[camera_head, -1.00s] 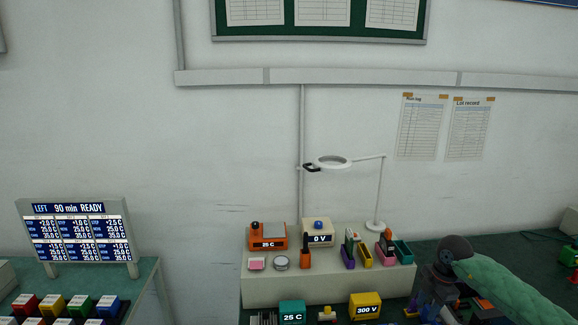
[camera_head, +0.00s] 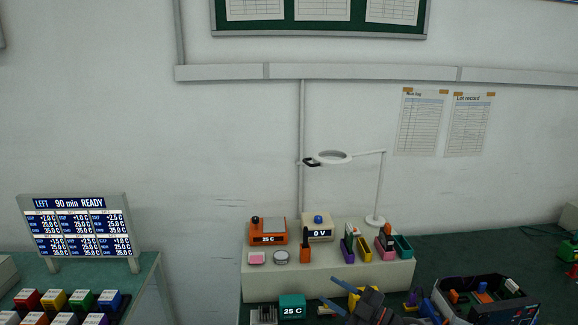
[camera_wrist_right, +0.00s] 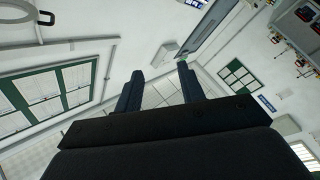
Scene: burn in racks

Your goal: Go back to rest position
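My right gripper (camera_head: 327,288) shows at the bottom centre of the head view, in front of the yellow box (camera_head: 356,292), which it partly covers. Its two fingers point up and to the left and are spread apart. In the right wrist view, the gripper (camera_wrist_right: 160,70) is open, with nothing between its fingers. Behind them are only walls and ceiling, so it is tilted away from the bench. My left gripper is not in view.
A grey raised shelf (camera_head: 330,283) holds instruments, small bins and a magnifier lamp (camera_head: 375,185). A teal "25 C" box (camera_head: 292,307) stands in front. A black bin (camera_head: 440,293) with parts is at right. A display (camera_head: 82,231) reads "LEFT 90 min READY" above coloured blocks.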

